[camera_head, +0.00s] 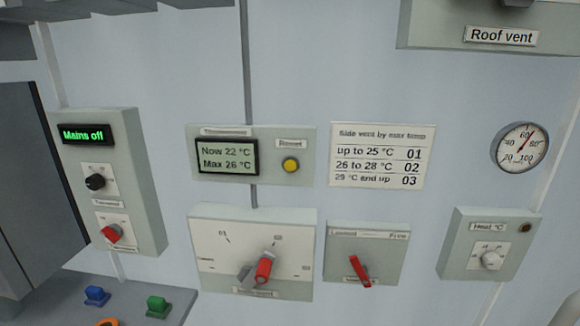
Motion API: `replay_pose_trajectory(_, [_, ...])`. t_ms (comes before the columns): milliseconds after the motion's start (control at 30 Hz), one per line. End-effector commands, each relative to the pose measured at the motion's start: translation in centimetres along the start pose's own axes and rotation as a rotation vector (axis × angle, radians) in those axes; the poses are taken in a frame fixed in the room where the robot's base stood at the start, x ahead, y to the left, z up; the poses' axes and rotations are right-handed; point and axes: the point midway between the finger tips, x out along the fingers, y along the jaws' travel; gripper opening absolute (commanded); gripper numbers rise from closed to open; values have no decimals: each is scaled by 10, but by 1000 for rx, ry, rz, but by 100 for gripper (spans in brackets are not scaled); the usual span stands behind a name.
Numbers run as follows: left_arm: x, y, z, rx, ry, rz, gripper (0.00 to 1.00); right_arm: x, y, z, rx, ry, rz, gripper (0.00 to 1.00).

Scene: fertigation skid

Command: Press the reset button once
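The round yellow reset button (290,165) is on the right side of a grey wall box (308,150), under a small label that looks like "Reset". The display (228,158) left of the button reads "Now 22 °C" and "Max 26 °C". Nothing covers or touches the button. Neither of my grippers is in the camera_head view.
Below are a box with a red-handled rotary switch (264,268) and a box with a red lever (360,270). A box reading "Mains off" (84,135) is left. A vent chart (382,155), gauge (520,147) and heat box (490,260) are right.

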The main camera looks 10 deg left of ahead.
Motion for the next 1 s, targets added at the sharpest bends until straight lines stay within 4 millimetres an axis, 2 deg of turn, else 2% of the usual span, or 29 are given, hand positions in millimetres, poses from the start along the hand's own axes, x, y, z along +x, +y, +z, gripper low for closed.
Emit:
replay_pose_trajectory(33, [0,0,0,0,0,0,10,0,0,0,0,0,0,0])
replay_pose_trajectory(67, [0,0,0,0,0,0,1,0,0,0,0,0,0,0])
replay_pose_trajectory(100, [0,0,0,0,0,0,0,0,0,0,0,0,0,0])
replay_pose_trajectory(1000, [0,0,0,0,0,-1,0,0,0,0,0,1,0,0])
